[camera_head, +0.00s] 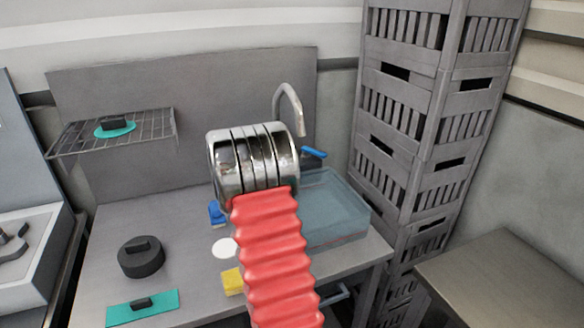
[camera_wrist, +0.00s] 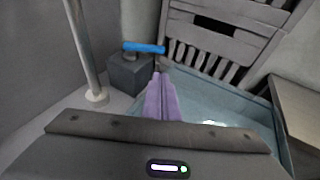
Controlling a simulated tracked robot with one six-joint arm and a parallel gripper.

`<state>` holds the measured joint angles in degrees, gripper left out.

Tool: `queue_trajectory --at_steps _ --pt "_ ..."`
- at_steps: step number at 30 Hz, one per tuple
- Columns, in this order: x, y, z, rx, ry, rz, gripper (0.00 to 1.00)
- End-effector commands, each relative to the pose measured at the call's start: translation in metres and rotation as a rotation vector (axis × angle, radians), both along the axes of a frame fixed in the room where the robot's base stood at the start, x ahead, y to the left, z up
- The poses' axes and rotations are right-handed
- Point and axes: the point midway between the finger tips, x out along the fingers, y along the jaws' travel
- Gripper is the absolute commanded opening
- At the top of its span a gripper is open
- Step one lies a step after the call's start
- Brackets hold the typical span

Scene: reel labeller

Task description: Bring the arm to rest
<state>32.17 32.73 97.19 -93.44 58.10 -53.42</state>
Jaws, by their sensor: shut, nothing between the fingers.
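My gripper (camera_wrist: 160,85) shows in the wrist view as two purple fingers pressed together with nothing between them. It points toward the near corner of the pale blue basin (camera_wrist: 215,92) and the grey block with a blue lever (camera_wrist: 143,49). In the head view my red ribbed arm rises from the bottom centre to a chrome joint over the bench. The fingers are hidden behind that joint there. My arm is raised and extended forward above the bench.
The grey bench (camera_head: 190,285) holds a black round weight (camera_head: 140,262), a teal plate (camera_head: 160,309), a yellow block (camera_head: 232,281) and a white disc (camera_head: 224,248). A curved tap (camera_head: 290,96) stands behind the basin (camera_head: 345,205). A wire shelf (camera_head: 155,127) is at left; tall stacked crates (camera_head: 425,125) are at right.

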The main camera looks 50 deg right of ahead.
Motion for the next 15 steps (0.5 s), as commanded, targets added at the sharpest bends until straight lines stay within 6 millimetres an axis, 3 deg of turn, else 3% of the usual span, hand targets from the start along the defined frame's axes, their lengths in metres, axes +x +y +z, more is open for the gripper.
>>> queue_trajectory --at_steps 15 --pt "-0.0007 0.0053 0.0035 0.008 -0.021 -0.006 0.00"
